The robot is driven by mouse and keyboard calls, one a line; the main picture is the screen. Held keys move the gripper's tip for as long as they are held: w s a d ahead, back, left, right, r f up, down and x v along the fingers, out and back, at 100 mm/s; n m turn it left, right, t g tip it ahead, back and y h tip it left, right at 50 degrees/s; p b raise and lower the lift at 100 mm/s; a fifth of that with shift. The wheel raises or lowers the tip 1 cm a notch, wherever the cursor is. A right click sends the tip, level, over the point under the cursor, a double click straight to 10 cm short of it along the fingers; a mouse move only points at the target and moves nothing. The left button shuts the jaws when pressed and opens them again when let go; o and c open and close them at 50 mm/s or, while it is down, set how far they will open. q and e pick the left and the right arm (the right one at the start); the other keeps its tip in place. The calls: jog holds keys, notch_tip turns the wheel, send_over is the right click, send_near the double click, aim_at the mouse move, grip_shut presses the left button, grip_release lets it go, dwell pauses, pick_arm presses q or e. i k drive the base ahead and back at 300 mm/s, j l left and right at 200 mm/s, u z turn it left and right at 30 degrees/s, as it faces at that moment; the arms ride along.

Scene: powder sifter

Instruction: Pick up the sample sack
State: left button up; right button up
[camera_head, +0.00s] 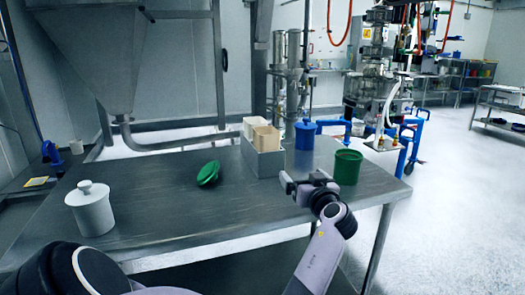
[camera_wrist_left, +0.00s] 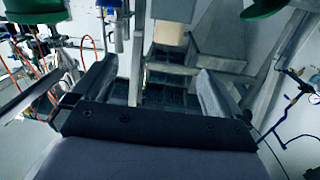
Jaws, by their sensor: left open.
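I see nothing that is clearly a sample sack. Two pale beige blocks, the nearer one (camera_head: 266,138) in front, stand upright in a grey metal box (camera_head: 266,162) on the table; I cannot tell whether either is a sack. My right gripper is not in view.
The steel table (camera_head: 190,215) also holds a white lidded jar (camera_head: 91,212), a tilted green lid (camera_head: 208,173), a blue container (camera_head: 304,136) and the green container (camera_head: 347,168). The table's front middle is clear. A large hopper (camera_head: 95,50) stands behind.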

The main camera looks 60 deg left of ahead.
aim_at(265, 139)
jog(key=i+j, duration=0.1)
jog(key=j, duration=0.95)
jog(key=i+j, duration=0.15)
jog(key=j, duration=0.35)
